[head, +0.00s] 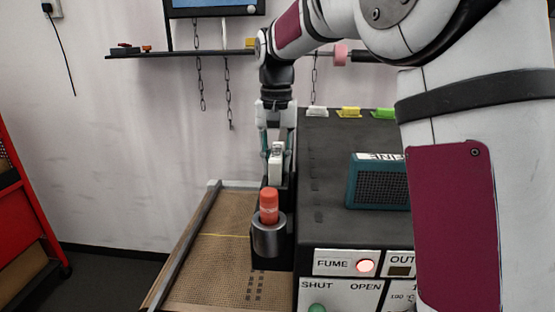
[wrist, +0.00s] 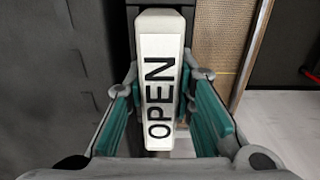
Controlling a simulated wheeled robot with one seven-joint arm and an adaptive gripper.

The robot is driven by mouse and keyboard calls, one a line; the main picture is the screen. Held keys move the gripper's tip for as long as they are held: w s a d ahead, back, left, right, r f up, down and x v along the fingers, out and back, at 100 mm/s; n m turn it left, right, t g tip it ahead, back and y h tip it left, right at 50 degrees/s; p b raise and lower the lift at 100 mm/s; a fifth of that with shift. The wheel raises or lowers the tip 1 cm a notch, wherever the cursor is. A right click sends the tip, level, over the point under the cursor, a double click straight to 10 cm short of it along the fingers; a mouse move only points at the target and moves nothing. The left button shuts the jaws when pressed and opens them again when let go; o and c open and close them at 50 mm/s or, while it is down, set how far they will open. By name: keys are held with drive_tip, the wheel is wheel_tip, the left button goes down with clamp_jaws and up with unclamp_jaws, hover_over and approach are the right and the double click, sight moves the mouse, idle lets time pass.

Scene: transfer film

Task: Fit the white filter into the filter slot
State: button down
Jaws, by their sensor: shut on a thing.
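My gripper (head: 276,145) points down at the left side of the dark machine. In the wrist view its teal finger pads (wrist: 164,105) are on both sides of a white block marked OPEN (wrist: 160,70), and it is shut on this block. The block also shows in the head view (head: 276,166), upright below the fingers. Whether the block is fixed to the machine is hidden. A white tab (head: 317,112) stands at the machine's back top edge, beside a yellow tab (head: 349,112) and a green tab (head: 383,114). I cannot tell which white thing is the filter, and no filter slot is clearly visible.
A teal mesh box (head: 375,185) lies on the machine top (head: 325,175). The front panel has a lit FUME lamp (head: 364,266). The brown perforated board (head: 205,265) at left is mostly clear.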

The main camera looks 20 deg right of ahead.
drive_tip(key=shift+f, duration=0.25)
drive_tip(key=c, duration=1.4)
unclamp_jaws()
drive_tip(key=shift+f, duration=0.15)
drive_tip(key=shift+o, duration=0.2)
wheel_tip(320, 180, up, 12)
drive_tip(key=b, duration=0.2)
drive_tip(key=shift+w+f+b, duration=0.1)
drive_tip(key=shift+f+b, duration=0.15)
drive_tip(key=shift+b, duration=0.1)
drive_tip(key=shift+r, duration=0.7)
